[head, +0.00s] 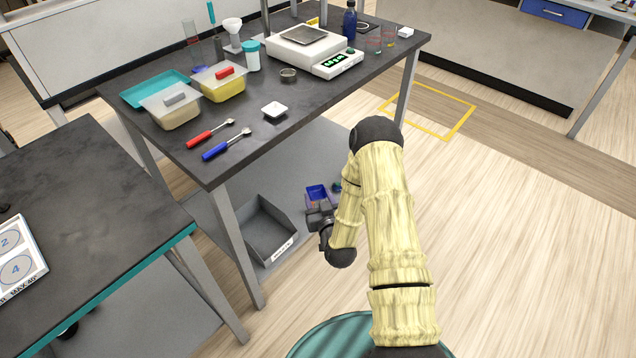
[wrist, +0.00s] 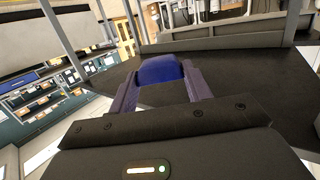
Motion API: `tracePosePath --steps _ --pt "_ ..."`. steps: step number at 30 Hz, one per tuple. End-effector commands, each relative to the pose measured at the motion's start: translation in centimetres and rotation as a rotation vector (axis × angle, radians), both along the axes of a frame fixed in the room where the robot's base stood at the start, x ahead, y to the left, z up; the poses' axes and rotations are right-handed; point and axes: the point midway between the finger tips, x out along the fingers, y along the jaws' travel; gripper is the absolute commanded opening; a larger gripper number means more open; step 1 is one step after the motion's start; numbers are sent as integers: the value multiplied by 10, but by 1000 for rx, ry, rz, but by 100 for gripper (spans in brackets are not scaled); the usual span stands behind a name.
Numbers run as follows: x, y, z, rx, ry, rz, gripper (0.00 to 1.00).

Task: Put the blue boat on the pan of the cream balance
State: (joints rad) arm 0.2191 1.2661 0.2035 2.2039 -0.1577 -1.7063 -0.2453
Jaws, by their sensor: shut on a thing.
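The blue boat (head: 316,191) is at my gripper (head: 318,203), in front of the lower shelf in the head view. In the wrist view the blue boat (wrist: 160,70) sits between the two purple fingers of my gripper (wrist: 155,88), which is shut on it. Only part of the boat shows. The pan looks empty. My gripper is apart from the balance, nearer the camera and lower in the picture.
On the bench (head: 330,100) are a white boat (head: 275,110), a small dark dish (head: 288,75), red (head: 206,135) and blue (head: 225,145) scoops, lidded tubs (head: 170,108) and a blue bottle (head: 349,22). A grey bin (head: 262,232) stands on the lower shelf. The bench's front right is clear.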

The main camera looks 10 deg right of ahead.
Motion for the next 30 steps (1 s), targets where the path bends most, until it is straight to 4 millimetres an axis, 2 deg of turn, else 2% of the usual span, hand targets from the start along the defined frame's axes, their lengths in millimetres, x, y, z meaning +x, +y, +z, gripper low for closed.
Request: tracePosePath --steps 6,30 --pt "-6 1 -30 1 3 -35 28" --pt "-5 -1 -27 1 0 -36 28"
